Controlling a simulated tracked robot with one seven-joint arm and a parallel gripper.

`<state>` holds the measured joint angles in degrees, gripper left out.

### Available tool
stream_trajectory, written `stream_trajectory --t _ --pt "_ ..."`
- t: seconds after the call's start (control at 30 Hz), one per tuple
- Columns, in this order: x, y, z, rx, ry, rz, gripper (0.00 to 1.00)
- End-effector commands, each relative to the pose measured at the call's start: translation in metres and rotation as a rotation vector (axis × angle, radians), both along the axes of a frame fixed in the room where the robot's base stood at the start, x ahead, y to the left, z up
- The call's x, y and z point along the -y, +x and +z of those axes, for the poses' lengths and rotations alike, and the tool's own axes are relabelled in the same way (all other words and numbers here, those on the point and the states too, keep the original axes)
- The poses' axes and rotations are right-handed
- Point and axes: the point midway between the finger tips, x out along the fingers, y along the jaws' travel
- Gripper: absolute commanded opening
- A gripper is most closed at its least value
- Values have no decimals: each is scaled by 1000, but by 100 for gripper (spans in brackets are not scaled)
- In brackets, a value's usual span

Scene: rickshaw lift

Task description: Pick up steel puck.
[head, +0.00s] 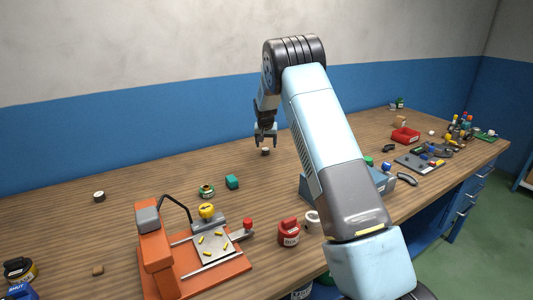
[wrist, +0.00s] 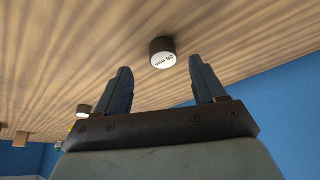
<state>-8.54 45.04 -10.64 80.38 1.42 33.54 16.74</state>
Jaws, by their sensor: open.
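A small dark cylinder with a white top marked "28 mm", which looks like the steel puck (wrist: 163,54), stands on the wooden bench. In the head view the puck (head: 265,152) is just below my gripper (head: 265,139). In the wrist view my gripper (wrist: 160,66) is open and empty. A similar dark puck with a pale top (head: 99,196) stands far to the left on the bench.
The bench around the puck is clear. An orange fixture (head: 190,262) stands at the front. A red bin (head: 405,135) and several tools are at right. The blue wall (head: 60,145) is behind.

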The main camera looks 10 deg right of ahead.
Motion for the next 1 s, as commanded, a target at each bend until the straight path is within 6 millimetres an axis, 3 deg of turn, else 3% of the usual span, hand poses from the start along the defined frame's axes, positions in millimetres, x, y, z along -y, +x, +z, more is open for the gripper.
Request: stream_trajectory --t 0.3,0.57,1.0 --pt "0 17 -37 0 0 0 70" --pt "0 18 -40 1 1 0 70" --pt "0 18 -40 0 0 0 29"
